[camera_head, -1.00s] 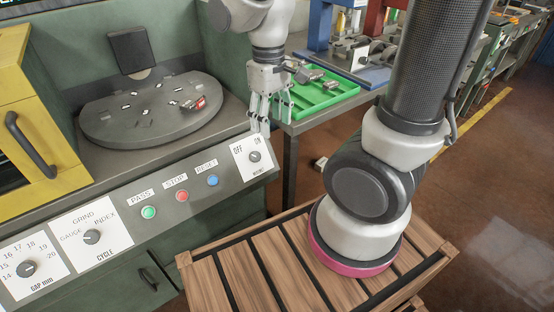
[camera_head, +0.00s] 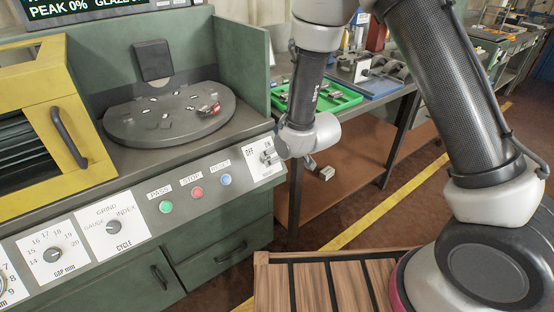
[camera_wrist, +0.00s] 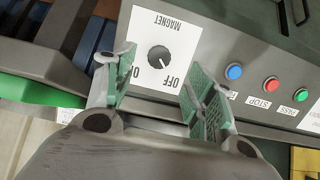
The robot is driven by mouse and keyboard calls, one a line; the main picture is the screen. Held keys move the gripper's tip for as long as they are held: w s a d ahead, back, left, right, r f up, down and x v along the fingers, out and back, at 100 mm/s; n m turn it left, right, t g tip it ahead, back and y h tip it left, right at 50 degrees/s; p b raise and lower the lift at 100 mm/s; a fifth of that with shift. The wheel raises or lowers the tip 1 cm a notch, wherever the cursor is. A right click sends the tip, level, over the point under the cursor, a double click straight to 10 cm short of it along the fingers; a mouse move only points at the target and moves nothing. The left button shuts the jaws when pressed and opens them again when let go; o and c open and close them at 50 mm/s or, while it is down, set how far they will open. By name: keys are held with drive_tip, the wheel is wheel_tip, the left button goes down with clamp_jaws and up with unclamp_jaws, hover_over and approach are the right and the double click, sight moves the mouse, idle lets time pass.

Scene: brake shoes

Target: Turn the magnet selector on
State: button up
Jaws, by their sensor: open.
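The magnet selector (camera_wrist: 158,57) is a round black knob on a white plate (camera_wrist: 185,32) marked MAGNET, OFF and ON. In the wrist view the plate is upside down, and the knob's pointer seems to lean toward OFF. My gripper (camera_wrist: 162,84) is open and empty. Its green-padded fingers stand on either side of the knob in that view, apart from it.
Blue RESET (camera_head: 226,180), red STOP (camera_head: 197,193) and green PASS (camera_head: 166,207) buttons sit left of the plate. A round table (camera_head: 130,128) with small parts is behind the panel. A green tray (camera_head: 345,96) lies on the bench to the right.

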drive_tip(key=x, duration=0.7)
drive_tip(key=shift+w+a+f, duration=0.1)
drive_tip(key=shift+w+a, duration=0.15)
drive_tip(key=shift+w, duration=0.15)
drive_tip(key=shift+c, duration=0.5)
drive_tip(key=c, duration=1)
